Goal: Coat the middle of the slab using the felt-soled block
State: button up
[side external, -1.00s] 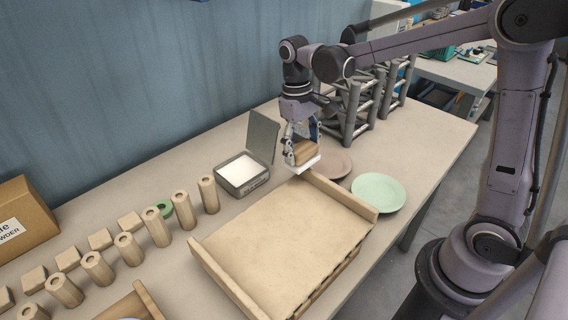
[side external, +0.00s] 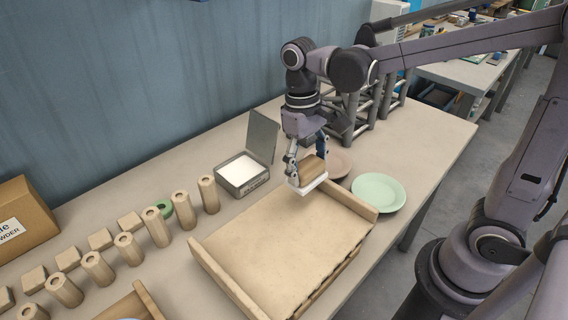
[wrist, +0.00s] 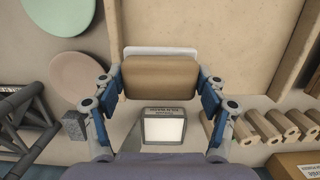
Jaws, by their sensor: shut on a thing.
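The felt-soled block (side external: 312,174) has a brown wooden body and a white sole facing down. My gripper (side external: 306,160) is shut on its wooden body and holds it near the back edge of the slab. In the wrist view the block (wrist: 160,78) sits between the fingers of my gripper (wrist: 158,88), with a white strip of sole showing beyond it. The slab (side external: 285,240) is a beige board with raised rails on two opposite sides, and its top looks bare. It also shows in the wrist view (wrist: 210,30). I cannot tell whether the sole touches the slab.
An open metal tin (side external: 243,185) with white contents stands behind the slab, its lid upright. A green plate (side external: 378,192) and a brownish plate (side external: 340,163) lie to the right, near a dark rack (side external: 352,118). Several wooden cylinders (side external: 157,228) and blocks stand at left.

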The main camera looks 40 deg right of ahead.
jog(key=shift+s+a, duration=0.3)
jog(key=shift+s, duration=0.1)
jog(key=shift+s+f, duration=0.1)
jog(key=shift+f, duration=3.3)
jog(key=shift+a+f, duration=0.65)
jog(key=shift+c, duration=0.7)
jog(key=shift+a, duration=7.9)
jog(key=shift+s+d, duration=0.15)
jog(key=shift+s, duration=0.9)
jog(key=shift+d, duration=8.35)
jog(key=shift+s, duration=1.05)
jog(key=shift+w+a, duration=0.1)
jog(key=shift+a, duration=8.35)
notch_tip(320, 180, up, 8)
jog(key=shift+r, duration=0.15)
